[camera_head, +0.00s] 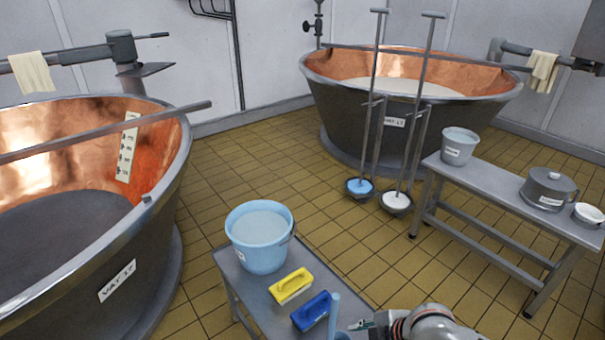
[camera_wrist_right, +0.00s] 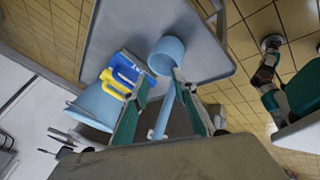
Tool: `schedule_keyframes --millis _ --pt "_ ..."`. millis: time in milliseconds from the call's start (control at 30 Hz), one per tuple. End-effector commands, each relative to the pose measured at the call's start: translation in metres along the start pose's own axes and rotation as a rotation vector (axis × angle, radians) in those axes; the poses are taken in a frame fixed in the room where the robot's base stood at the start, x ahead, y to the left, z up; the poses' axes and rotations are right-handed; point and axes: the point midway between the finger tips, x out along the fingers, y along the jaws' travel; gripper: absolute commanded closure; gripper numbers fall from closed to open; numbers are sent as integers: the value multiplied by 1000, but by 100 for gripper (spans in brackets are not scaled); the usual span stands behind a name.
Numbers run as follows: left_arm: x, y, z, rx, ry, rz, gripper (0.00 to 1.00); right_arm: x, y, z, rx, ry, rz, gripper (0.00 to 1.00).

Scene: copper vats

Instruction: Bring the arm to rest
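My right gripper (camera_head: 362,325) shows only in part at the bottom edge of the head view, beside the small grey table (camera_head: 233,274). In the right wrist view its two teal fingers (camera_wrist_right: 160,112) are spread apart. A light blue cup-like thing (camera_wrist_right: 168,50) and a light blue rod (camera_wrist_right: 162,118) show between or beyond the fingers. I cannot tell whether the fingers touch the rod. In the head view the rod (camera_head: 333,314) stands at the table's near end. My left gripper is not in view in the head view.
Copper vats stand left (camera_head: 110,270) and at the back (camera_head: 345,105). A bench (camera_head: 490,185) with containers stands right.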

Motion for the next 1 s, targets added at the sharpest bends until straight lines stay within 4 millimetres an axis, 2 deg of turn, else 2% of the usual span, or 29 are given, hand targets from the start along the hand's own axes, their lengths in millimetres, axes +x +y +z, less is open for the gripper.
schedule_keyframes --millis 33,267,500,700,1000 --pt "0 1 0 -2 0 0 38 2 -14 7 66 7 24 73" --pt "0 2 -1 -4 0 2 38 -7 -50 45 322 17 176 73" --pt "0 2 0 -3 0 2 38 -37 -96 96 515 3 324 73" --pt "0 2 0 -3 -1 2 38 -67 -127 127 589 -9 406 73" --pt "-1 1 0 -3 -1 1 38 -104 -162 152 635 -17 474 73"
